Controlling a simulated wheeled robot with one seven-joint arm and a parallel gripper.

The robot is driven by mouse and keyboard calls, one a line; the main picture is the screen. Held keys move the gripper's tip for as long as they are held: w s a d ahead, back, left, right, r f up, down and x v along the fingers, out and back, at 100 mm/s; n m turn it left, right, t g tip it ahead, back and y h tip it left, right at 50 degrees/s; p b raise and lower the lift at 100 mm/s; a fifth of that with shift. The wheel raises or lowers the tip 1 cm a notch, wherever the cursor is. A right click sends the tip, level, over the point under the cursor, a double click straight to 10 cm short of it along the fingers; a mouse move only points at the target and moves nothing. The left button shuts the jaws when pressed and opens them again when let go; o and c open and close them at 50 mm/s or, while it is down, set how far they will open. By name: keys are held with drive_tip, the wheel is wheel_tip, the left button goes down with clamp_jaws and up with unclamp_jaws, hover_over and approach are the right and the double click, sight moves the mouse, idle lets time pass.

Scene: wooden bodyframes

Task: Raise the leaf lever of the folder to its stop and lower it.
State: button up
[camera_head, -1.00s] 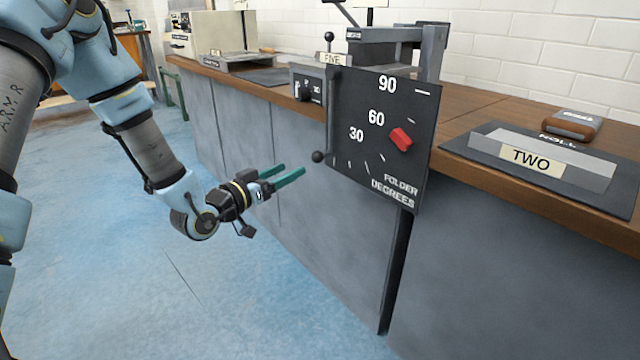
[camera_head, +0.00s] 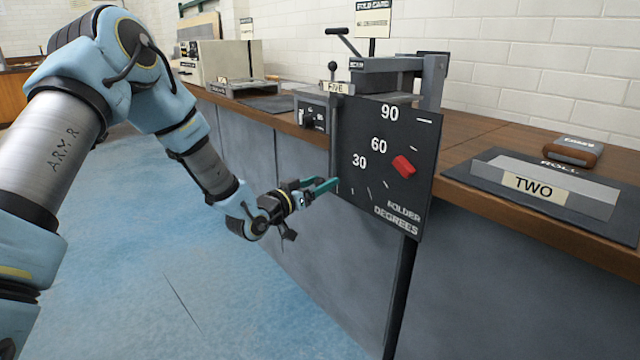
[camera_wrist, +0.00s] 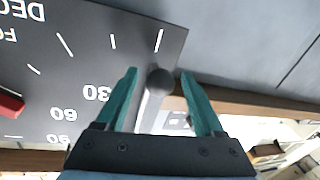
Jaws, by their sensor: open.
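The folder's dark dial plate (camera_head: 390,165) stands at the bench front, with degree marks and a red pointer (camera_head: 403,166). The leaf lever is a grey rod (camera_head: 333,135) hanging down along the plate's left edge. Its ball knob (camera_wrist: 160,79) shows in the wrist view between my two teal fingers, with the rod (camera_wrist: 147,110) running back toward the palm. My gripper (camera_head: 322,186) is open around the knob, with a gap visible on both sides; it also shows in the wrist view (camera_wrist: 158,84). In the head view my fingers hide the knob.
A small control box (camera_head: 312,112) sits left of the plate. The floor (camera_head: 150,240) at left is clear.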

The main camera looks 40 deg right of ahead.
drive_tip(key=shift+c, duration=0.3)
clamp_jaws()
idle(1.1)
